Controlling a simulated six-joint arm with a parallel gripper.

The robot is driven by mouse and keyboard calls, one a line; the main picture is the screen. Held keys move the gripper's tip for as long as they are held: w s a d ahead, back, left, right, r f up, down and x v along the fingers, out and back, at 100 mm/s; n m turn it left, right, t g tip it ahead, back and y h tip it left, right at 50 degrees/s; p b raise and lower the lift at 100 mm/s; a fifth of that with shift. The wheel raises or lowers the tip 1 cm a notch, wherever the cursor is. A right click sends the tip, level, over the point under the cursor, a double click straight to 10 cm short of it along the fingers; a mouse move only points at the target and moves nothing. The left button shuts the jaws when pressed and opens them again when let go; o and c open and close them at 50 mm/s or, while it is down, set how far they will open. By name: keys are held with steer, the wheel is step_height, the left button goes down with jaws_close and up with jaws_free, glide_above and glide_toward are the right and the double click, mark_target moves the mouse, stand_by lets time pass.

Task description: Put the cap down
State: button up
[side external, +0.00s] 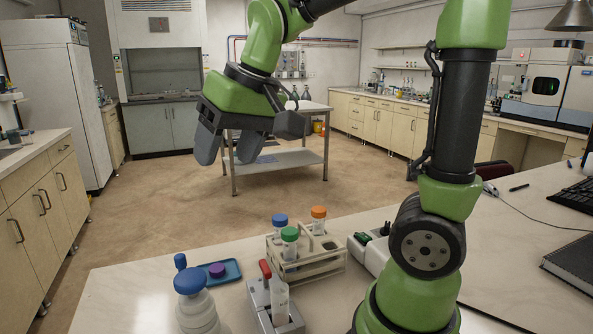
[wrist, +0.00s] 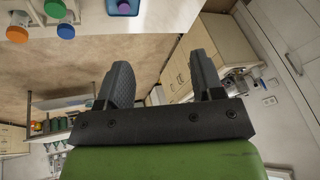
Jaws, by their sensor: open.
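The purple cap (side external: 217,270) lies on a small blue tray (side external: 231,277) on the near bench. The cap also shows at the top edge of the wrist view (wrist: 124,6), on the blue tray (wrist: 135,11). My gripper (side external: 231,150) is open and empty, raised high above and behind the tray, well apart from the cap. In the wrist view the two fingers (wrist: 160,75) stand spread with nothing between them.
A beige rack (side external: 305,268) holds tubes with blue, green and orange caps. In front, a grey holder (side external: 262,305) with a red handle holds a clear tube (side external: 279,303). A blue-topped bottle (side external: 197,308) stands left of it. The bench's left end is clear.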

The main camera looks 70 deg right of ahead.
steer(key=s+a+t+y, duration=0.1)
steer(key=s+a+t, duration=0.1)
steer(key=s, duration=0.9)
steer(key=shift+s+a+f+t, duration=0.25)
steer(key=shift+a+f+t, duration=0.05)
steer(key=shift+a, duration=0.4)
